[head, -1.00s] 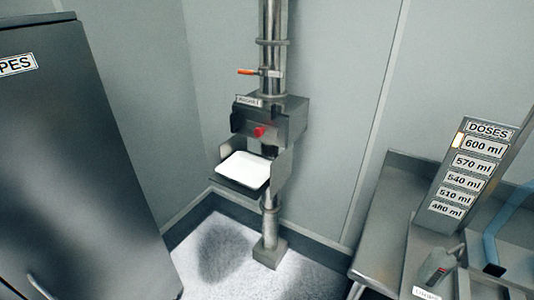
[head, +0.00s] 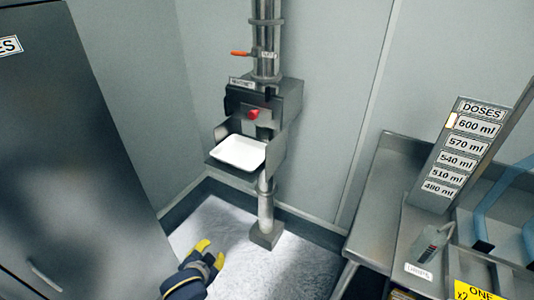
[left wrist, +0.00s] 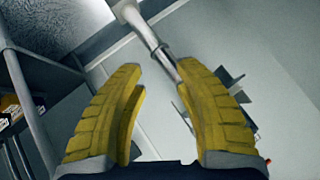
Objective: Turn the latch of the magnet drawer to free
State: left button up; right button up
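The magnet drawer housing (head: 285,100) is a grey metal box on the vertical pipe, with a small label (head: 242,84) on top. A red knob (head: 253,114), which looks like the latch, sits on its dark front. My left gripper (head: 210,254) is low in the head view, in front of and below the drawer, well apart from it. In the left wrist view its two yellow fingers (left wrist: 161,105) are spread with nothing between them. The pipe and housing show tilted behind the fingers there. My right gripper is not in view.
A white tray (head: 240,152) sits on a metal shelf below the drawer. An orange-handled valve (head: 241,53) is higher on the pipe. A dark cabinet (head: 70,160) stands left. A steel counter (head: 388,180) with a doses board (head: 466,150) stands right. Open floor lies between.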

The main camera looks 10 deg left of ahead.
pick_arm(q)
jog(key=w+d+r+n+t+h, duration=0.25)
jog(key=w+r+t+h, duration=0.2)
jog(key=w+r, duration=1.4)
jog(key=t+h, duration=0.3)
send_near(266, 94)
jog(key=x, duration=1)
jog(key=shift+w+d, duration=0.1)
jog(key=shift+w, duration=0.3)
grip_shut()
